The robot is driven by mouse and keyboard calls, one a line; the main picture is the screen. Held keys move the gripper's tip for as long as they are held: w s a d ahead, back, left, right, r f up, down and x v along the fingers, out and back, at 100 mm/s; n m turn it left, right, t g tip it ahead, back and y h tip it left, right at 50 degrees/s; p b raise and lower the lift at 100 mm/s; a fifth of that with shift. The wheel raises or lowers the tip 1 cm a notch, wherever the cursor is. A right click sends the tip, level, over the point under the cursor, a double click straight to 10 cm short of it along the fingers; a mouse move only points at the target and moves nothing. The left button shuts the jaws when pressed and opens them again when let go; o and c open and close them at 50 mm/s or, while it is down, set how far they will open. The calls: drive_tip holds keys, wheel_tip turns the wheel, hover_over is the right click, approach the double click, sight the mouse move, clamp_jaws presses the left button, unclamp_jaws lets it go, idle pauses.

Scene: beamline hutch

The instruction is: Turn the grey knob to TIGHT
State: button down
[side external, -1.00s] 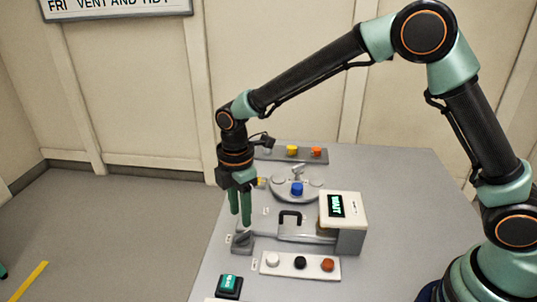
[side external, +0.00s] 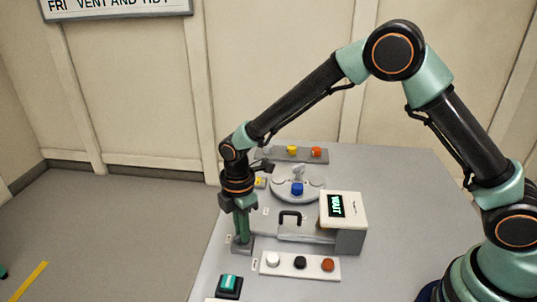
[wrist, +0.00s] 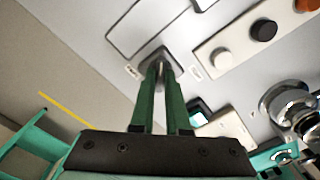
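The grey knob (side external: 243,247) sits on the grey bench near its left edge. In the wrist view its dark grey block (wrist: 178,60) lies at the fingertips, with a thin raised part between them. My gripper (side external: 241,240) points straight down, with its green fingers over the knob. In the wrist view the gripper (wrist: 160,70) shows a narrow gap between the fingers. I cannot tell whether they press on the knob. Small white tags (wrist: 131,71) flank the knob; their lettering is too small to read.
A white strip (side external: 288,273) with white, black and red-brown buttons lies in front. A green-topped button (side external: 229,283) stands near the edge. A box (side external: 343,212) with a green-lit display reading WAIT, a black handle (side external: 290,217) and a blue knob (side external: 297,189) are behind.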

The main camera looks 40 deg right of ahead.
drive_tip(key=shift+m, duration=0.3)
drive_tip(key=m, duration=0.3)
drive_tip(key=shift+m, duration=0.3)
drive_tip(key=m, duration=1.3)
drive_tip(key=shift+r+m, duration=0.1)
drive_tip(key=shift+m, duration=0.2)
idle(0.3)
drive_tip(key=c, duration=0.9)
unclamp_jaws()
